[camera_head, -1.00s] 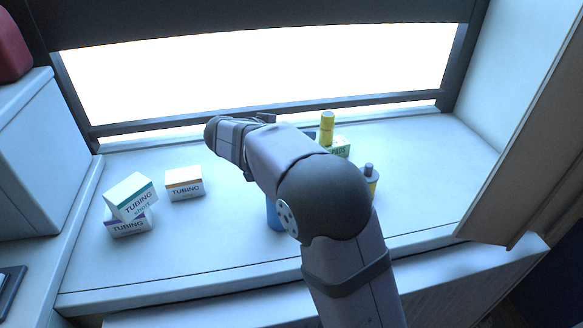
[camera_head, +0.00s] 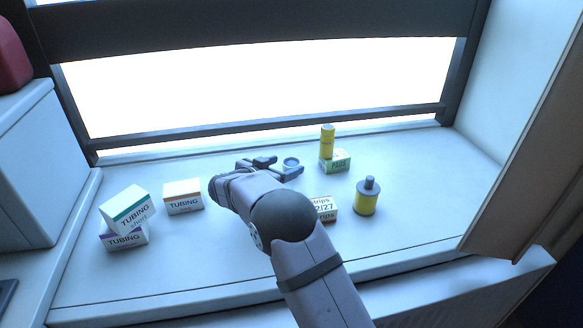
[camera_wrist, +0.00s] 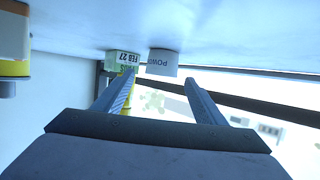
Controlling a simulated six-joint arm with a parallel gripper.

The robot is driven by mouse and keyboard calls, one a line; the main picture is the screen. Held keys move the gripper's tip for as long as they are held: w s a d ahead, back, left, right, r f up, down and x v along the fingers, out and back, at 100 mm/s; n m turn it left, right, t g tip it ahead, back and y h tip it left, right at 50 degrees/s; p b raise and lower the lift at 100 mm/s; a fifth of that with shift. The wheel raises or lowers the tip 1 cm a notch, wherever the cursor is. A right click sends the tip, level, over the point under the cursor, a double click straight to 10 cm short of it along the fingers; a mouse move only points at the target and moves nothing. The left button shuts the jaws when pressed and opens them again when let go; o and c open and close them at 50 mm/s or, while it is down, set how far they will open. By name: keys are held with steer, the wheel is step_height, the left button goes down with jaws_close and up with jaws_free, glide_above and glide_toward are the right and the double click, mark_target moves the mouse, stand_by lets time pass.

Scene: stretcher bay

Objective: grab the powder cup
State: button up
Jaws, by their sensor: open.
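The powder cup (camera_head: 291,162) is a small pale round cup standing on the counter near the back, left of the yellow cylinder. In the wrist view the cup (camera_wrist: 162,62) hangs inverted in the picture, with part of a "POWD" label showing. My gripper (camera_head: 279,168) is open, with its two fingers pointing toward the cup from the left. In the wrist view my gripper (camera_wrist: 160,79) has a finger on each side of the cup's line, and nothing is held. I cannot tell whether the fingertips reach beside the cup.
A green-and-white pads box (camera_head: 341,161) with a yellow cylinder (camera_head: 327,141) stands close right of the cup. A strips box (camera_head: 326,208) and a yellow bottle (camera_head: 366,197) are nearer. Tubing boxes (camera_head: 183,196) stand at left. The window frame (camera_head: 250,125) runs behind.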

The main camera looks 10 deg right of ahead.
mark_target(296, 161)
steer(key=shift+w+d+p, duration=0.35)
steer(key=shift+p, duration=0.1)
steer(key=shift+p+x, duration=0.9)
steer(key=shift+x, duration=1.25)
steer(key=shift+a+f, duration=0.1)
steer(key=shift+f, duration=0.05)
steer(key=c, duration=1.1)
